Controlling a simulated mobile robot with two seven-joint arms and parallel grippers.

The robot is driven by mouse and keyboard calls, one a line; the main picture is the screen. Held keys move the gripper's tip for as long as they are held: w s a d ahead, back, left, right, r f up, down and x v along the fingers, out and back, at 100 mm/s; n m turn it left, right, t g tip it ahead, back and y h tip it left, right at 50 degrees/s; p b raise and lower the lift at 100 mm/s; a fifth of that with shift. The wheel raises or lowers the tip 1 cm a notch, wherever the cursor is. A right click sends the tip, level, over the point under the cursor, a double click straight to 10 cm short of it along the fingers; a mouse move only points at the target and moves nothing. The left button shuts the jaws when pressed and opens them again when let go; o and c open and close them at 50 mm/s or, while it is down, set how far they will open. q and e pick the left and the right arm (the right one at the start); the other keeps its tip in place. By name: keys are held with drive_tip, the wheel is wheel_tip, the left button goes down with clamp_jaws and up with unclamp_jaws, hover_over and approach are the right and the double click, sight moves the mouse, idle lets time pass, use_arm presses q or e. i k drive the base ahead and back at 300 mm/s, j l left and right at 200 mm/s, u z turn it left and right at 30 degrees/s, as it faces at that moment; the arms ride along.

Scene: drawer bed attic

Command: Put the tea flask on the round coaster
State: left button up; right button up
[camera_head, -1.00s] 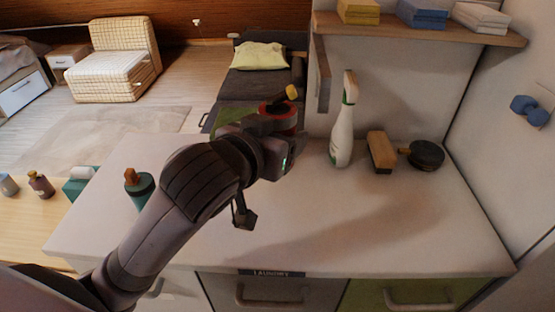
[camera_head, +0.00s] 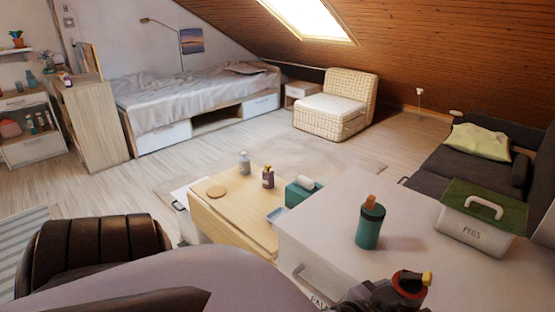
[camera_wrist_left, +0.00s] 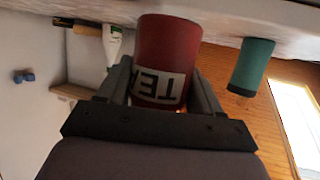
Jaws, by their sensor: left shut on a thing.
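The tea flask is a red cylinder with a "TEA" label in the left wrist view (camera_wrist_left: 168,50). Its top, with a yellow-orange part, shows at the bottom edge of the head view (camera_head: 412,284). My left gripper (camera_wrist_left: 160,92) is shut on it, one finger on each side. In the head view the gripper is mostly cut off by the bottom edge. The round coaster (camera_head: 216,192) is a small tan disc lying empty on the light wooden table (camera_head: 235,218). My right gripper is not in view.
A teal flask with an orange top (camera_head: 370,226) stands on the white counter (camera_head: 330,225). A pegs box (camera_head: 478,235) stands at its right. Two small bottles (camera_head: 244,162) (camera_head: 268,177) and a teal box (camera_head: 302,191) are near the coaster.

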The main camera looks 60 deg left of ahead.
sight(217, 191)
drive_tip(key=k+j+u, duration=0.1)
drive_tip(key=j, duration=0.5)
drive_tip(key=k+j, duration=0.15)
drive_tip(key=j, duration=0.45)
drive_tip(key=k+j+u, duration=0.15)
drive_tip(key=j, duration=1.05)
drive_tip(key=j+u, duration=0.2)
drive_tip(key=j, duration=0.5)
drive_tip(key=i+j+u, duration=0.15)
drive_tip(key=i+j, duration=0.5)
drive_tip(key=j, duration=0.1)
